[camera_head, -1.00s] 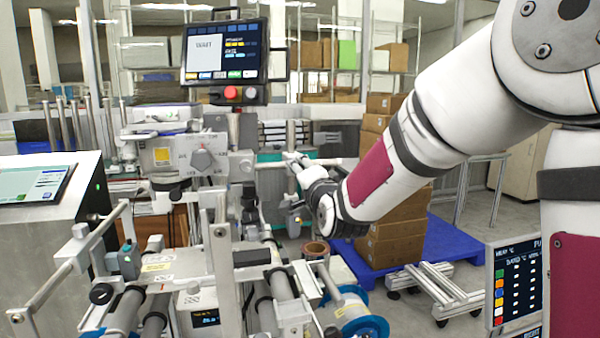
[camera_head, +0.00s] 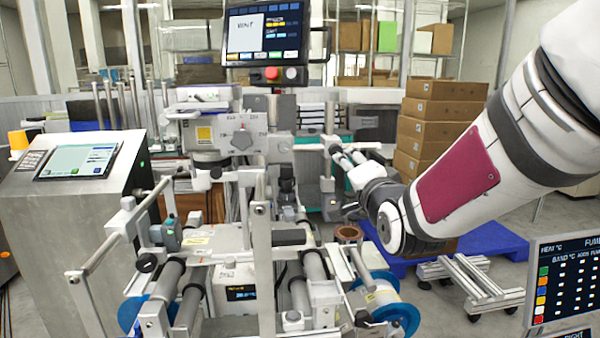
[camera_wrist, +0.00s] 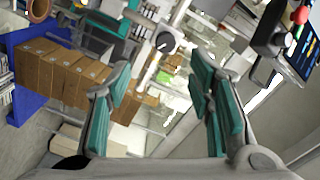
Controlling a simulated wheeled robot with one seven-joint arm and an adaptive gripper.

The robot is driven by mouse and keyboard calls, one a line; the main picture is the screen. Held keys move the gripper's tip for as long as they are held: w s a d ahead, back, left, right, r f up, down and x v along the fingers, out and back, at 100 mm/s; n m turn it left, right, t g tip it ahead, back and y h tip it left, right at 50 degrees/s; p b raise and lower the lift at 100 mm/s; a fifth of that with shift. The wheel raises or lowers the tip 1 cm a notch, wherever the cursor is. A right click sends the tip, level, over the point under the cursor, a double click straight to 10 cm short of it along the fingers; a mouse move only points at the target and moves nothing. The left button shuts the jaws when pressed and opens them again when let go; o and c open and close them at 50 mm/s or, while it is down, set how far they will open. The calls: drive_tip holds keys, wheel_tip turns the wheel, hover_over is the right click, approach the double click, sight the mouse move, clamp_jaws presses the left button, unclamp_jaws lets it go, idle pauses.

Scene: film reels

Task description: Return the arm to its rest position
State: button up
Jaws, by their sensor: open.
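My arm, white with a dark red panel, reaches in from the right in the head view. My gripper (camera_head: 340,150) is at its far end, in front of the machine and left of the stacked cardboard boxes. In the wrist view my gripper (camera_wrist: 163,105) shows two teal-padded fingers spread wide apart, with nothing between them. The film machine (camera_head: 220,140) stands close to the gripper on its left. In the head view I cannot tell whether the gripper touches the machine.
Rollers and blue-flanged reels (camera_head: 395,318) lie below the arm. A brown ring-shaped core (camera_head: 348,233) sits under the wrist. Cardboard boxes (camera_head: 435,115) stand on a blue pallet (camera_head: 510,243) behind the arm. A control panel (camera_head: 565,275) is at lower right, a touchscreen console (camera_head: 80,160) at left.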

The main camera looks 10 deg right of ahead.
drive_tip(key=s+f+n+g, duration=0.4)
drive_tip(key=s+g, duration=0.1)
drive_tip(key=s, duration=0.8)
drive_tip(key=s+f+n+g, duration=0.4)
drive_tip(key=s+g, duration=0.2)
drive_tip(key=s, duration=0.7)
drive_tip(key=s+f+n+g, duration=0.4)
drive_tip(key=s+g, duration=0.1)
drive_tip(key=s, duration=0.8)
wheel_tip(320, 180, up, 16)
drive_tip(key=s+t+p, duration=0.1)
drive_tip(key=t+p, duration=0.1)
drive_tip(key=p, duration=1.2)
drive_tip(key=shift+s+d+f+n+t, duration=0.15)
drive_tip(key=shift+d+n+t, duration=0.15)
